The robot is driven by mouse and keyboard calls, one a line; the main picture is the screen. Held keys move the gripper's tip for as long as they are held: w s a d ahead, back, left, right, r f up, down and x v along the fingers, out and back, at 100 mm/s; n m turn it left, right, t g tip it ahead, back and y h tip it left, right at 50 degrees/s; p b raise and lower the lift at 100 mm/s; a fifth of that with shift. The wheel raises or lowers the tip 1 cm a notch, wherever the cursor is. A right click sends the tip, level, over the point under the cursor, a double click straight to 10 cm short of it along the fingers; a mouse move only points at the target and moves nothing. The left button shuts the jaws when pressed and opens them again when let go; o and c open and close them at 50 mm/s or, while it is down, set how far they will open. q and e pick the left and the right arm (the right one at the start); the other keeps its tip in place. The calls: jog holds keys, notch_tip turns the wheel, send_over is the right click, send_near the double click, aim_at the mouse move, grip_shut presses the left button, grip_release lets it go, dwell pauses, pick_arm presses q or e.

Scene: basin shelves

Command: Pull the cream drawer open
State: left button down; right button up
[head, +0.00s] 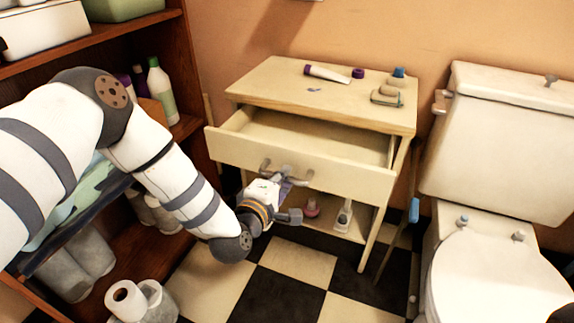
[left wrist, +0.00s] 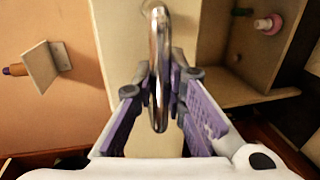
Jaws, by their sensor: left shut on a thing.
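The cream drawer (head: 300,172) stands pulled partly out of the small cream cabinet (head: 330,90) in the head view, with its inside showing and no objects seen in it. My left gripper (head: 287,175) is at the front of the drawer, shut on its metal handle (left wrist: 160,70). In the left wrist view the handle runs between the purple-padded fingers (left wrist: 155,95). The fingers partly cover the handle in the head view. My right gripper is in neither view.
A tube (head: 327,73) and several small toiletries lie on the cabinet top. A toilet (head: 490,260) stands to the right, a wooden shelf (head: 185,60) to the left. Toilet rolls (head: 125,300) stand at the lower left. The checkered floor before the cabinet is mostly clear.

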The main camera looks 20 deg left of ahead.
pick_arm(q)
jog(key=shift+s, duration=0.6)
jog(key=c, duration=1.6)
grip_release()
jog(key=v, duration=1.2)
